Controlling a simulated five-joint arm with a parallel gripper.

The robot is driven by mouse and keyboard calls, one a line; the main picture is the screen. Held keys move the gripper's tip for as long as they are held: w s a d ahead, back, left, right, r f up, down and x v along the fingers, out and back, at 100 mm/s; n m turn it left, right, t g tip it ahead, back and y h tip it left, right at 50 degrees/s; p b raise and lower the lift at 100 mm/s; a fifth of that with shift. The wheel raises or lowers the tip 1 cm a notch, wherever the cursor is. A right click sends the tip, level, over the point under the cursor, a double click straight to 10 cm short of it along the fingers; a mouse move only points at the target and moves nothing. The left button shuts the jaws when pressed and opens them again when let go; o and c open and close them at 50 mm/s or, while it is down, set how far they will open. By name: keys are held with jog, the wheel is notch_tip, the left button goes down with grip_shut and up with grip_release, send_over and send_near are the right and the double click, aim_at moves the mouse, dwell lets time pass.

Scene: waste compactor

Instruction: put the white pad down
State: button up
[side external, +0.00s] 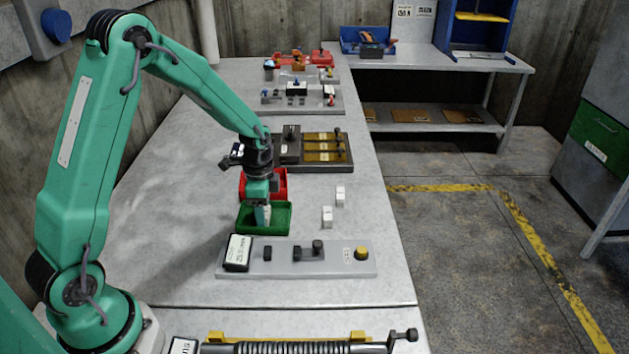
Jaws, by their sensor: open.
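My gripper (262,208) points down over the green tray (284,218), with its fingertips low and inside the tray's outline. It is open. A small pale piece (266,213) shows at the fingertips, mostly hidden by the fingers. I cannot tell whether it is the white pad or whether it rests on the tray floor. Two small white blocks stand apart on the bench to the right of the trays, the nearer (327,217) and the farther (340,197).
A red tray (281,184) stands just behind the green one. A grey panel (337,266) with a yellow button (362,253) lies in front. A dark unit with yellow slats (325,147) stands behind. Bare bench lies around the white blocks and left of the trays.

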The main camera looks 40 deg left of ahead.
notch_tip(320, 180, up, 12)
jog(key=shift+f, duration=0.15)
dwell(0.4)
dwell(0.5)
jog(key=s+d+r+n+t, duration=0.2)
jog(key=s+d+r+n, duration=0.2)
jog(key=s, duration=0.5)
jog(key=s+d+r+n+t, duration=0.3)
jog(key=s+r, duration=0.4)
jog(key=s, duration=0.3)
jog(key=shift+d+r+n+t, duration=0.3)
jog(key=shift+d+n, duration=0.15)
jog(key=shift+n, duration=0.85)
jog(key=shift+s, duration=0.1)
